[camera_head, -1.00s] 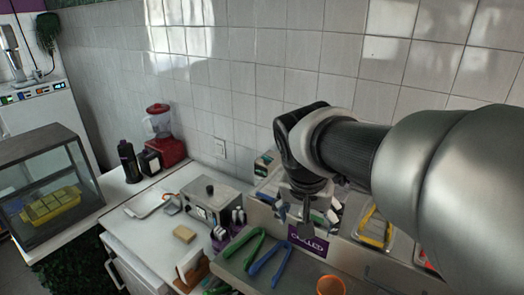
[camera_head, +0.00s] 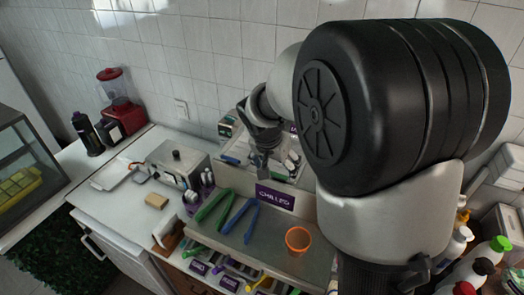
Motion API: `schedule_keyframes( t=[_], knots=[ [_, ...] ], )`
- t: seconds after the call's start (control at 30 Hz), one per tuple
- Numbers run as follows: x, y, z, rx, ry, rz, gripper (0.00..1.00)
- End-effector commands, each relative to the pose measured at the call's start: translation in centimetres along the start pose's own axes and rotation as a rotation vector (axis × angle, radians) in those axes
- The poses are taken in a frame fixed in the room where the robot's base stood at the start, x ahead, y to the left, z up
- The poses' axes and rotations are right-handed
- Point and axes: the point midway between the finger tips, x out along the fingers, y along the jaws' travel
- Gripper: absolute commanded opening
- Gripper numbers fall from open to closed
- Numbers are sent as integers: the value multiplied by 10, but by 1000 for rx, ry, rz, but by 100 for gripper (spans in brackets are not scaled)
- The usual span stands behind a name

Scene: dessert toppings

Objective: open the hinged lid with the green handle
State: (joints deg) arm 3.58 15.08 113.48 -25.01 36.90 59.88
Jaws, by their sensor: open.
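I cannot make out the hinged lid with the green handle; much of the chilled counter's right part is hidden behind my arm. My gripper (camera_head: 263,166) points down over the back of the chilled counter, just behind the purple "CHILLED" sign (camera_head: 276,197). It is open, with nothing seen between its small, dark fingers. Small containers with blue and white parts (camera_head: 236,158) lie around and behind it; their lids are too small to tell apart.
Green tongs (camera_head: 213,205) and blue tongs (camera_head: 240,216) lie on the steel shelf, with an orange cup (camera_head: 298,240) to their right. A steel box (camera_head: 178,165) and a red blender (camera_head: 118,100) stand left. Bottles (camera_head: 488,258) stand at lower right.

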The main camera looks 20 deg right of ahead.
Motion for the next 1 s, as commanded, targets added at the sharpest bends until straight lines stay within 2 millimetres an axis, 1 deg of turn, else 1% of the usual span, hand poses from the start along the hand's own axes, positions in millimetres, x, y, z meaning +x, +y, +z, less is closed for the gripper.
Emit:
schedule_keyframes(
  t=[0.03,0.1,0.2,0.33,0.47,0.7,1.0],
  knots=[
    [12,1,0,-1,-3,4,77],
    [24,1,1,0,-3,3,77],
    [38,0,0,-1,-2,2,77],
    [49,0,0,-1,0,2,77],
    [53,0,0,0,0,0,77],
    [53,0,0,0,1,0,76],
    [53,0,0,-1,0,0,56]
  ],
)
